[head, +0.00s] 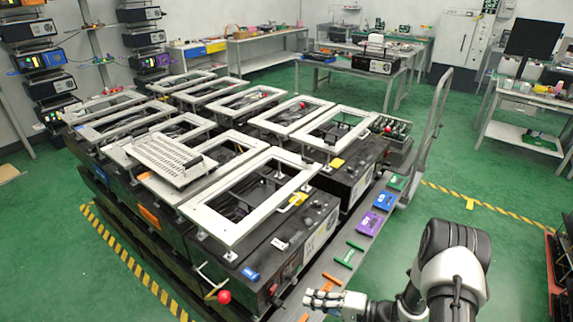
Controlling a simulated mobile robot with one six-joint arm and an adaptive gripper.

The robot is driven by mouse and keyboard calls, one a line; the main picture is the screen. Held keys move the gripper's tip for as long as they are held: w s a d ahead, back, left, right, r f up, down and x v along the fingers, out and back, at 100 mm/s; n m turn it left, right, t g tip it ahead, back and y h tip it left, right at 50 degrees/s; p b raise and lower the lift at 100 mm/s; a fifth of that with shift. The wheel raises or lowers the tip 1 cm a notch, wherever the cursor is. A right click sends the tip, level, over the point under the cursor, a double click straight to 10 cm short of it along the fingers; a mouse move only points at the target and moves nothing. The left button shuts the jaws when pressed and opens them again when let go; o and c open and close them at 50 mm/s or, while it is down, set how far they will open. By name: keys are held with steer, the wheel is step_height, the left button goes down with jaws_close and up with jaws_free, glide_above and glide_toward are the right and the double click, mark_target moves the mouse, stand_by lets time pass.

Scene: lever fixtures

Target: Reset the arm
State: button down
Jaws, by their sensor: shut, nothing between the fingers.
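My arm (447,262) comes in at the lower right, bent at its dark joint. My gripper (310,298) is at the bottom centre, with its fingers toward the left. It is shut and empty. It is beside the front edge of the nearest black unit. A lever with a red ball knob (224,297) sticks out low at that unit's front left corner, to the left of my gripper and apart from it.
Several black units with white frames (212,225) fill the middle. A grey ledge with coloured blocks, such as a purple one (369,223), runs along their right side. A cart handle (433,125) stands behind. Green floor (500,230) is free at right.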

steer(key=s+a+r+n+g+h, duration=0.25)
steer(key=s+r+g, duration=0.2)
steer(key=r, duration=0.75)
steer(key=s+a+r+n+g+h, duration=0.1)
steer(key=s+r+n+g+h, duration=0.3)
steer(key=r, duration=0.7)
steer(key=s+d+r+m+t+h, duration=0.1)
steer(key=s+d+r+t+h, duration=0.2)
steer(key=s+r, duration=0.3)
steer(key=s+d+r+t+h, duration=0.4)
steer(key=s+d+r, duration=0.2)
steer(key=s, duration=0.4)
steer(key=shift+d+m+h, duration=0.2)
steer(key=shift+m+h, duration=0.15)
steer(key=shift+r, duration=0.1)
